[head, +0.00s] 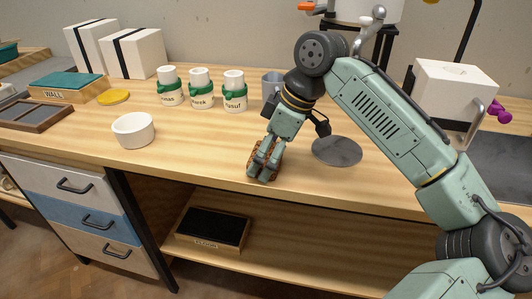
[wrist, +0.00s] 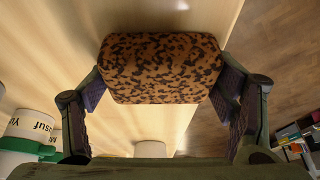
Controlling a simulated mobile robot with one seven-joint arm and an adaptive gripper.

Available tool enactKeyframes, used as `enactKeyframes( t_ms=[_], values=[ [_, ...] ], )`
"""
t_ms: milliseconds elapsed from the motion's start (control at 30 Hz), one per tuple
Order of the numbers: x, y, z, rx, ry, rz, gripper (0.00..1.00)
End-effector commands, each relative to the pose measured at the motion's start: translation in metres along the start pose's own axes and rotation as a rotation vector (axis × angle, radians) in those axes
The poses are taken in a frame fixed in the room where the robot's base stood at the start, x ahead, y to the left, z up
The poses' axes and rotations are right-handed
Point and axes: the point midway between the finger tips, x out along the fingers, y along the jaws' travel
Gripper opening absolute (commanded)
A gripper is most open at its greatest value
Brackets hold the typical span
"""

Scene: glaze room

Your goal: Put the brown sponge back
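The brown sponge (wrist: 160,68), spotted with black, sits between the two fingers of my gripper (wrist: 160,92) in the wrist view. The pads meet its left and right sides. In the head view my gripper (head: 264,172) points down at the front edge of the worktop, and the fingers partly hide the sponge (head: 254,165). I cannot tell whether the sponge touches the wood. A wooden tray (head: 72,95) marked "WALL" holds a teal pad at the back left. Another wooden tray (head: 207,244), with a dark inside and a label that seems to read "FLOOR", lies on the lower shelf.
A white bowl (head: 133,131), three green-and-white jars (head: 201,92), a yellow disc (head: 113,97) and a grey cup (head: 271,84) stand on the worktop (head: 205,140). A dark disc (head: 337,151) lies right of my gripper. A drawer unit (head: 85,210) stands below left.

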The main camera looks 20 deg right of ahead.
Motion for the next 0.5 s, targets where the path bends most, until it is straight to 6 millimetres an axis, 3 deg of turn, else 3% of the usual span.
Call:
enactKeyframes(
  t_ms=[200, 500],
  values=[
    [-0.0002, 0.0000, 0.0000, 0.000, 0.000, 0.000, 0.95],
    [-0.0004, -0.0001, -0.0001, 0.000, 0.000, 0.000, 0.96]
  ],
)
